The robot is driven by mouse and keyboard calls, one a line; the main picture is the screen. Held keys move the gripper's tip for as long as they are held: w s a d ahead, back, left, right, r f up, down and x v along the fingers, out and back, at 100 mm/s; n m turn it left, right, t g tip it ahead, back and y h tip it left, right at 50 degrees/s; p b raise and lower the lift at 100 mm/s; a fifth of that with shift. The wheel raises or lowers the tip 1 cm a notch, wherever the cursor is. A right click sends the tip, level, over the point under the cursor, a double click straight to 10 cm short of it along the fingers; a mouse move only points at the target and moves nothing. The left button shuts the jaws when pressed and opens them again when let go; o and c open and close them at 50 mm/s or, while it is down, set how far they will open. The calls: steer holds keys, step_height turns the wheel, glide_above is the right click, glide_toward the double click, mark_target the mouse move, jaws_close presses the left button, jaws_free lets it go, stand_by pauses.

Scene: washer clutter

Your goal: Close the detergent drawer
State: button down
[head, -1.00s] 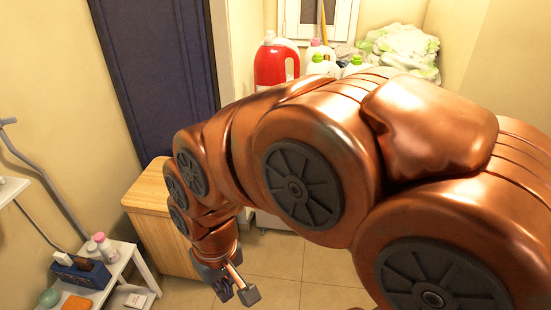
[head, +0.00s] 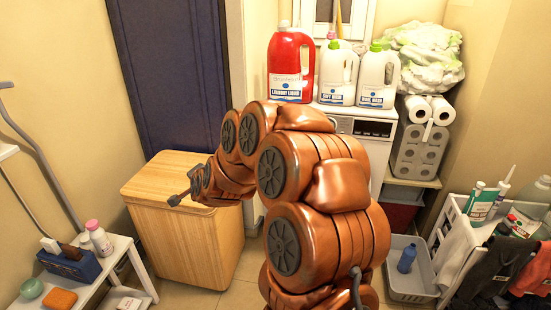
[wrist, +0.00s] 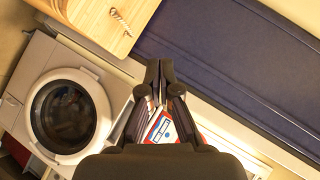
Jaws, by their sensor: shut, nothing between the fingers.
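The white washing machine (head: 388,150) stands against the back wall in the head view, partly hidden behind my arm. Its dark control panel (head: 372,128) shows to the right of the arm. I cannot make out the detergent drawer there. In the wrist view the washer (wrist: 108,76) lies at the left, turned on its side in the picture, with its round door (wrist: 68,115) shut.
A red detergent bottle (head: 290,68) and white bottles (head: 337,75) stand on the washer. The wooden cabinet (head: 185,225) is close to my gripper. A white shelf (head: 122,246) is at left. A grey basket (head: 411,286) and cluttered rack (head: 450,232) are at right.

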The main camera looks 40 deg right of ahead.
steer(key=s+d+f+m+h+b, duration=0.2)
steer(key=d+f+m+h+b, duration=0.15)
steer(key=d, duration=0.45)
steer(key=s+d+f+m+g+h+b, duration=0.1)
steer(key=d+f+m+h+b, duration=0.15)
steer(key=d+m+h, duration=0.4)
steer(key=s+d+f+m+h+b, duration=0.2)
steer(key=d+f+h+b, duration=0.1)
steer(key=d, duration=0.7)
steer(key=b+x, duration=0.1)
steer(key=x, duration=1.3)
steer(key=shift+f, duration=0.15)
